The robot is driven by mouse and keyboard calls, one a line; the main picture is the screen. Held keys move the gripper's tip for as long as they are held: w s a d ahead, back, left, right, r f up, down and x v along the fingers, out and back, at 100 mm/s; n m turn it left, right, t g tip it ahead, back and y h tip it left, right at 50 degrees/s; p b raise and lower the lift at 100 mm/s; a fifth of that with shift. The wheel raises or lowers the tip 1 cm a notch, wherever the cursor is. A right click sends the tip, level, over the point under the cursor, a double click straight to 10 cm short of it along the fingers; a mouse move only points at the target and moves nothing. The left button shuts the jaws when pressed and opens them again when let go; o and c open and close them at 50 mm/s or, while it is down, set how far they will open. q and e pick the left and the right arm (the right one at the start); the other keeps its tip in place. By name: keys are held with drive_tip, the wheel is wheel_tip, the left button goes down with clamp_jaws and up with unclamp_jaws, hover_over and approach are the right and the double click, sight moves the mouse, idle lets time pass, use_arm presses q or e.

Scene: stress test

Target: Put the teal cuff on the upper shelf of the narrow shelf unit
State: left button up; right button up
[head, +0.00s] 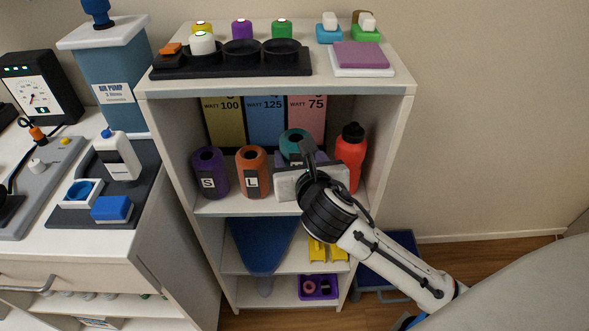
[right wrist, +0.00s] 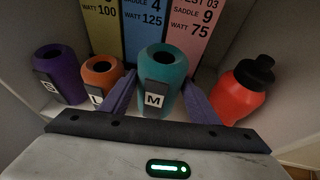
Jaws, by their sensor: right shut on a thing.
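The teal cuff (head: 296,143) is inside the upper compartment of the narrow shelf unit (head: 180,150), right of the orange cuff and left of the red bottle. My right gripper (head: 302,168) reaches in from the front and hides its lower part in the head view. In the right wrist view, the teal cuff (right wrist: 163,75) stands upright between the two purple-grey fingers, its M label facing me. The right gripper is shut on it. Whether its base touches the upper shelf (head: 232,206) I cannot tell. My left gripper is not in view.
A purple cuff (head: 209,173) and an orange cuff (head: 252,172) stand to the left. A red bottle (head: 351,155) stands close on the right. Coloured panels (head: 265,120) stand at the back. A blue board (head: 263,245) and yellow items (head: 328,250) are on the shelf below.

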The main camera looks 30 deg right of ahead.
drive_tip(key=shift+f+b, duration=0.45)
drive_tip(key=shift+f, duration=1.7)
drive_tip(key=shift+f, duration=0.15)
drive_tip(key=o, duration=1.2)
drive_tip(key=shift+c, duration=0.2)
